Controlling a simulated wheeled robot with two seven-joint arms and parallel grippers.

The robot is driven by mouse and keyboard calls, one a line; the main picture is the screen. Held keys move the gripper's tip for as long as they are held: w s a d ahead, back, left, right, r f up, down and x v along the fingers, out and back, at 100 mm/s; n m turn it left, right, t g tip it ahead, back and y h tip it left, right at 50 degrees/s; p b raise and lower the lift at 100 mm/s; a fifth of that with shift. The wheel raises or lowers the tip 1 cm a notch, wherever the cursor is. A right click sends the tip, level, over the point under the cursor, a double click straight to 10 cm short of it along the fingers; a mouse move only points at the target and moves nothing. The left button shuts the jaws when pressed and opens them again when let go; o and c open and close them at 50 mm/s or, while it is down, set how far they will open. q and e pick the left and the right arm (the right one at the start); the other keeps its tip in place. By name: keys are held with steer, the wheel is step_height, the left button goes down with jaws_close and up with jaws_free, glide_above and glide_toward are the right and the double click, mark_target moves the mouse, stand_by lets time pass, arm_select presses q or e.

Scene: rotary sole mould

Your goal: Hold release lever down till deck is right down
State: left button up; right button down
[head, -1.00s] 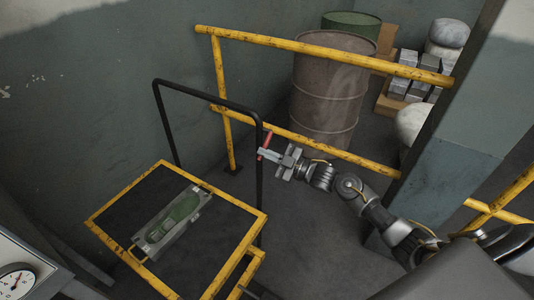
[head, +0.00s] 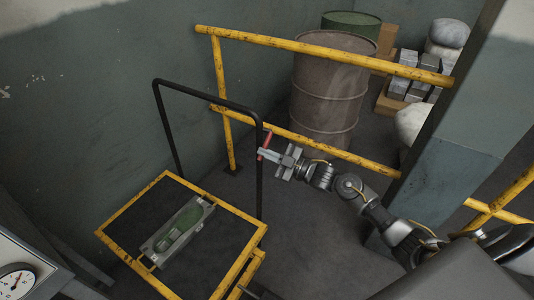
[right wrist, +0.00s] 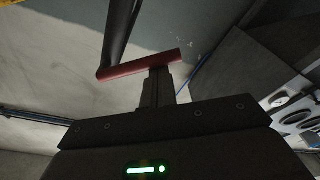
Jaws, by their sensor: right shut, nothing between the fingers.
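The red release lever (head: 266,139) sticks out from the black push handle (head: 259,175) of the lift cart. It also shows in the right wrist view (right wrist: 135,65). My right gripper (head: 266,154) is shut and empty, its fingertips at the lever's outer end; they seem to touch it, and it is not between the fingers. The deck (head: 215,265) is a dark platform with a yellow rim, still above the yellow base frame (head: 252,270). A grey mould (head: 150,256) with a green sole (head: 181,228) lies on the deck. My left gripper is not in view.
A yellow railing (head: 320,52) runs behind the cart, with a rusty drum (head: 330,95) beyond it. A grey pillar (head: 440,150) stands at the right. A gauge panel (head: 18,270) is at the lower left. Floor right of the cart is clear.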

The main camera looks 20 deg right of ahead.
stand_by(0.5)
step_height(320, 180, up, 4)
steer(key=a+f+p, duration=0.1)
steer(key=a+p, duration=0.1)
steer(key=p, duration=0.2)
steer(key=b+v, duration=0.3)
steer(key=v, duration=0.7)
steer(key=shift+s+a, duration=0.2)
steer(key=shift+s, duration=0.2)
